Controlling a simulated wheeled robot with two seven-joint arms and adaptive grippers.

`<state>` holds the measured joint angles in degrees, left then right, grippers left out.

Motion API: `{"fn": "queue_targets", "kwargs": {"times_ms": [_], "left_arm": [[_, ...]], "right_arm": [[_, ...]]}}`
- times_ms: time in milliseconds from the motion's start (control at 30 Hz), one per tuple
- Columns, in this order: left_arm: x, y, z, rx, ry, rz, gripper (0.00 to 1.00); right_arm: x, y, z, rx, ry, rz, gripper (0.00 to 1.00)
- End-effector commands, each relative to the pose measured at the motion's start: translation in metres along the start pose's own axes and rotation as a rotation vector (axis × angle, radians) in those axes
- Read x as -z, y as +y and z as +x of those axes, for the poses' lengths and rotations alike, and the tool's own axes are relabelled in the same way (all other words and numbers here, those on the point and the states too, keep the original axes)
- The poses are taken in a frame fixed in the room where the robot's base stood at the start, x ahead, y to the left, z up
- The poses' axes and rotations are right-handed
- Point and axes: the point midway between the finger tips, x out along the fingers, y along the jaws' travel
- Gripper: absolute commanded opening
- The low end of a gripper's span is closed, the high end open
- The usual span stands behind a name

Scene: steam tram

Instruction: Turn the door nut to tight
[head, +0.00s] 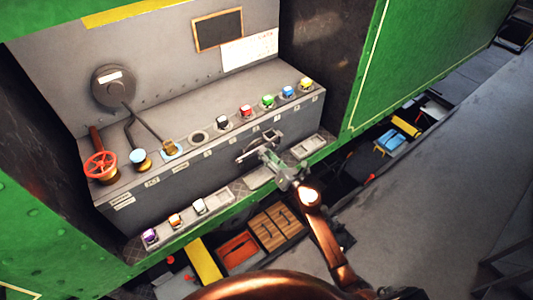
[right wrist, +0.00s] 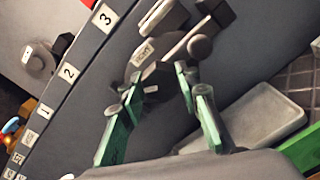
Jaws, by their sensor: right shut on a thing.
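The door nut (right wrist: 157,74) is a small dark block on the grey front face of the bench, seen between my fingertips in the right wrist view. A small white label (right wrist: 143,52) is just above it; its lettering is hard to read. My right gripper (right wrist: 160,77) has green fingers on both sides of the nut and is shut on it. In the head view the right gripper (head: 268,156) is at the small door fitting (head: 262,144) with metal bars, and it hides the nut there. My left gripper is not in view.
The grey bench (head: 200,165) carries a row of coloured cubes, a red handwheel (head: 100,166) and levers. A pale tray (right wrist: 262,118) lies close to the right finger. Another shallow tray (head: 307,146) is right of the gripper. Wooden boxes (head: 275,228) stand below.

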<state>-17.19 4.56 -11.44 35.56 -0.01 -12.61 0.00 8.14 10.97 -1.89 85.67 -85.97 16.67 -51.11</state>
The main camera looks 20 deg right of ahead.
Motion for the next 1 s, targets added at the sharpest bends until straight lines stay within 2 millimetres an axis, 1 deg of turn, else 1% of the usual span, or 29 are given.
{"fn": "queue_targets", "kwargs": {"times_ms": [33, 100, 700, 1000], "left_arm": [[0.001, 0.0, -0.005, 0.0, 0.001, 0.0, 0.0], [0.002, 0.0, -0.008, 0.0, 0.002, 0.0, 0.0], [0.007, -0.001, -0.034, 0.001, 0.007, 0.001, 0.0], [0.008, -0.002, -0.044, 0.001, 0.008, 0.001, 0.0]], "right_arm": [[-0.001, 0.001, 0.0, 0.0, 0.002, 0.044, 0.06], [0.0, 0.001, 0.0, 0.0, 0.003, 0.11, 0.06], [0.001, -0.002, 0.0, 0.001, 0.002, 0.675, 0.06], [0.002, -0.003, 0.0, 0.001, 0.001, 0.895, 0.06]]}}
